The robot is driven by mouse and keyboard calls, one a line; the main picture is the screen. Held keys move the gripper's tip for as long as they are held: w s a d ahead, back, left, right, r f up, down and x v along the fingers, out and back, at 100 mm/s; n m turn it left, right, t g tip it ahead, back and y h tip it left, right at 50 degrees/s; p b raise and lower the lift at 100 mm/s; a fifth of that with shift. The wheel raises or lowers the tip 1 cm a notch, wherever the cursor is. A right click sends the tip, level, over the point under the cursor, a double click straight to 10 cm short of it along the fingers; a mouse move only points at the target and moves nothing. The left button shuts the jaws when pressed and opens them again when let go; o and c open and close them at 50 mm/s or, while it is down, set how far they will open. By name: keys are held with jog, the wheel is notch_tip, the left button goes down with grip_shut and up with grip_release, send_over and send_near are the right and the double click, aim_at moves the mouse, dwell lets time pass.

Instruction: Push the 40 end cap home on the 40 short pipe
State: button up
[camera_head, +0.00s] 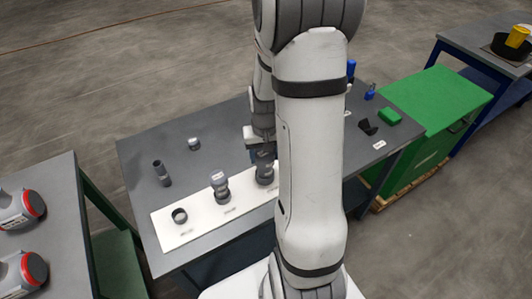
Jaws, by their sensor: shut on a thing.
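My gripper (262,135) is partly hidden behind my own arm. It is low over the white strip (200,237) on the grey table and shut on a dark grey part (264,156), which looks like the 40 end cap. That part sits at the top of a grey upright pipe piece (265,176), which looks like the 40 short pipe, on the strip. The two look in line and touching, but I cannot tell how far the cap is on. The labels are too small to read.
A second grey fitting (220,188) and a dark ring (180,216) stand on the strip to the left. A dark pipe (162,174) and a small grey cap (194,144) stand behind. A green box (390,116) is at the table's right end. Red-capped bottles (20,208) stand at far left.

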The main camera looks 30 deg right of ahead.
jog(key=shift+f+b, duration=0.6)
jog(key=shift+f, duration=0.1)
jog(key=o, duration=0.8)
jog(key=shift+c, duration=0.2)
jog(key=shift+r, duration=0.15)
jog(key=shift+r+p, duration=3.9)
jog(key=shift+r, duration=1.6)
